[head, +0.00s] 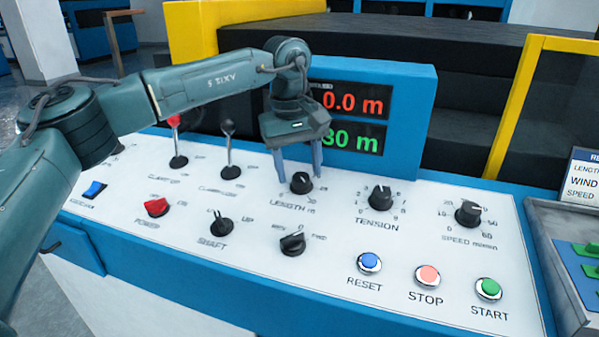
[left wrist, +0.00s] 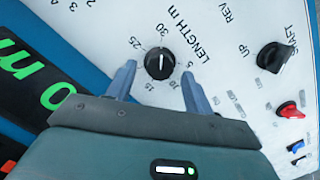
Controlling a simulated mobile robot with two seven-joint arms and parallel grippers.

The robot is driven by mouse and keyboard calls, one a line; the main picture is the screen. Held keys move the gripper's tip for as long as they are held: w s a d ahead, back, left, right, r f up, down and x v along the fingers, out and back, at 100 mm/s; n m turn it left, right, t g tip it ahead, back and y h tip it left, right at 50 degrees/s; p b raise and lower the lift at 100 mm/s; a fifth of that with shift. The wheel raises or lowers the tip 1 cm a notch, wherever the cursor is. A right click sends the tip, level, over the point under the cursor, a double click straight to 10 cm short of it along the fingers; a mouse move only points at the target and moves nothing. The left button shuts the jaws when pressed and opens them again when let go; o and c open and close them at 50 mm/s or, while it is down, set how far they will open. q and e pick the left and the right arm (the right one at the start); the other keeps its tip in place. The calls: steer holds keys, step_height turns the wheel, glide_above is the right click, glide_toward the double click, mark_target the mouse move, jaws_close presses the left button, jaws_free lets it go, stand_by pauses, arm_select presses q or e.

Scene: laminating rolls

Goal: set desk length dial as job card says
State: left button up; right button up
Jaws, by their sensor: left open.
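The black length dial (head: 301,183) sits on the white desk panel below the display. In the left wrist view the length dial (left wrist: 159,63) has its white mark toward the 30. My left gripper (head: 300,171) points down over the dial, jaws open. Its fingers stand either side of the dial, apparently clear of it, as the left wrist view (left wrist: 160,75) also shows. The display (head: 350,118) shows red "0.0 m" above a green figure that looks like 30 m, partly covered by my gripper. The job card (head: 582,182) is cut off at the right edge; its values are out of view.
The tension dial (head: 380,198) and speed dial (head: 468,214) stand to the right. Reset (head: 369,263), stop (head: 428,276) and start (head: 489,289) buttons lie in front. Two levers (head: 229,150) rise left of the gripper. The shaft switch (head: 221,226) and another black selector (head: 292,243) are nearer.

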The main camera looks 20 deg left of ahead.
arm_select(q)
steer(key=shift+f, duration=0.75)
steer(key=shift+c, duration=0.3)
steer(key=c, duration=0.9)
